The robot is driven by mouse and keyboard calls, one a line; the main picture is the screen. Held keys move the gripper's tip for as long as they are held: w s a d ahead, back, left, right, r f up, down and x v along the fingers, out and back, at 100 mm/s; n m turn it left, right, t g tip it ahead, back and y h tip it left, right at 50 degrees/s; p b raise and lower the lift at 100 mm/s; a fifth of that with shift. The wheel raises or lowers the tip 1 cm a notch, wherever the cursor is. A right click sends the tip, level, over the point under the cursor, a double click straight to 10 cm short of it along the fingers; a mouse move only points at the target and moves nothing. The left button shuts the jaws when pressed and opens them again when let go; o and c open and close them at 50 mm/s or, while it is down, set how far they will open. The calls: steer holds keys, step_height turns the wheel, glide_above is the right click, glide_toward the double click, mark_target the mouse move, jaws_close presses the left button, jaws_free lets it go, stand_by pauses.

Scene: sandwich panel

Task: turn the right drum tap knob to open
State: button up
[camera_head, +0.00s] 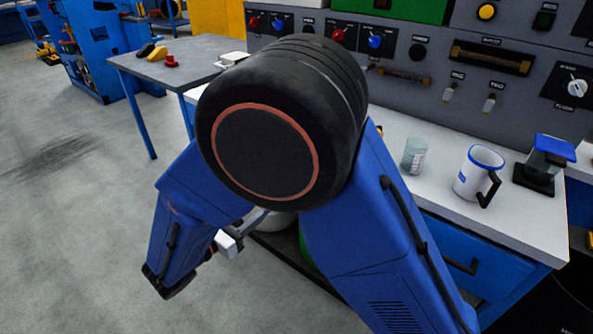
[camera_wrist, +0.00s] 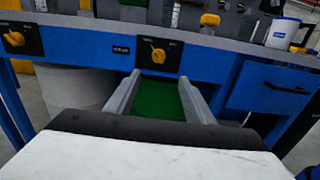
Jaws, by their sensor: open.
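In the wrist view, two yellow knobs sit on black plates on the blue front rail of the bench. The right knob (camera_wrist: 158,54) is near the middle of the picture, and the left knob (camera_wrist: 14,39) is at the left edge. My gripper (camera_wrist: 160,79) is open and empty. Its two grey fingers point toward the rail, with their tips just below the right knob in the picture; I see no contact. A green drum (camera_wrist: 158,100) shows between the fingers, under the bench. In the head view my arm hides both knobs and most of the gripper.
On the white bench top (camera_head: 420,187) stand a glass (camera_head: 414,156), a white mug (camera_head: 474,178) and a blue-lidded container (camera_head: 551,155). A grey panel with knobs and handles rises behind. A blue drawer (camera_wrist: 270,90) is right of the right knob. Open floor (camera_head: 70,240) lies left.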

steer(key=x, duration=1.7)
steer(key=shift+w, duration=0.1)
steer(key=c, duration=1.1)
